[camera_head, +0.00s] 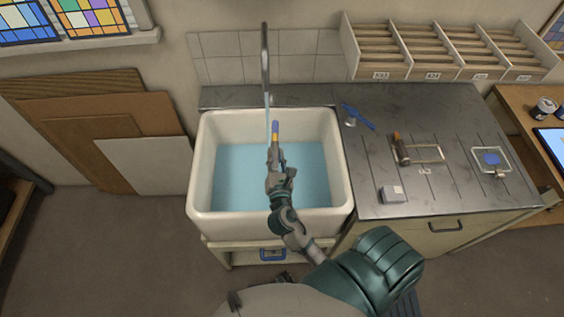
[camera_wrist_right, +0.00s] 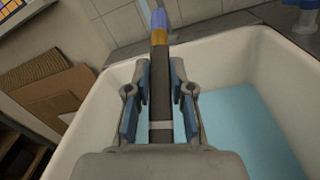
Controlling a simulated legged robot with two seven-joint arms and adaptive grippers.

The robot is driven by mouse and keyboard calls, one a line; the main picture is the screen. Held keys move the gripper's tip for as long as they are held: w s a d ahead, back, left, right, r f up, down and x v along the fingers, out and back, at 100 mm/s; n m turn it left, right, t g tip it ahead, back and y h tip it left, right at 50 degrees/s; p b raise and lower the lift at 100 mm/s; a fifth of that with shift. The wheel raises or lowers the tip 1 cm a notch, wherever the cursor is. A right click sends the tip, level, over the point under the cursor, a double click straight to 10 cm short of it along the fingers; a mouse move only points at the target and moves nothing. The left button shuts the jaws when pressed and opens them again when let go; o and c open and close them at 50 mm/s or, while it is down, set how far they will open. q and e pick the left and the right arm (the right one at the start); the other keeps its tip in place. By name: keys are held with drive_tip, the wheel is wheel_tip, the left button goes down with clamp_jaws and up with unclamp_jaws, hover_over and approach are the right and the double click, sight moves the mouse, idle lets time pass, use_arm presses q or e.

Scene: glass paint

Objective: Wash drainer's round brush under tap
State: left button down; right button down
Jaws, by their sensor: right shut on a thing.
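My right gripper (camera_head: 275,160) is over the white sink and shut on the handle of a round brush (camera_head: 275,128). The brush has a dark handle, a yellow-orange band and a blue-violet tip. In the right wrist view the brush (camera_wrist_right: 160,50) stands out between the two blue-padded fingers (camera_wrist_right: 160,105), pointing away from me. The tap (camera_head: 265,60) is a thin upright metal pipe at the back of the sink. A thin pale-blue stream (camera_head: 267,108) shows below it, by the brush tip. Contact between stream and tip is unclear. My left gripper is not in view.
The white sink (camera_head: 198,180) holds light-blue water (camera_head: 310,175). Boards lean at the left.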

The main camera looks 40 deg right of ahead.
drive_tip(key=w, duration=0.2)
drive_tip(key=w+d, duration=0.1)
drive_tip(key=shift+f, duration=0.35)
drive_tip(key=shift+w+f, duration=0.1)
drive_tip(key=shift+w, duration=0.3)
drive_tip(key=shift+w+d+f, duration=0.1)
drive_tip(key=shift+w, duration=0.15)
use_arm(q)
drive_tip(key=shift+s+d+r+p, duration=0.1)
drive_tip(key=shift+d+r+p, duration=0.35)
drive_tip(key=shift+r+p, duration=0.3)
use_arm(e)
drive_tip(key=shift+w, duration=0.65)
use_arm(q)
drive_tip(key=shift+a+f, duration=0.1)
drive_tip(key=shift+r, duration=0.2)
use_arm(e)
drive_tip(key=shift+s+a+f, duration=0.1)
drive_tip(key=shift+a, duration=0.2)
use_arm(q)
drive_tip(key=shift+p, duration=0.3)
use_arm(e)
drive_tip(key=shift+a, duration=0.15)
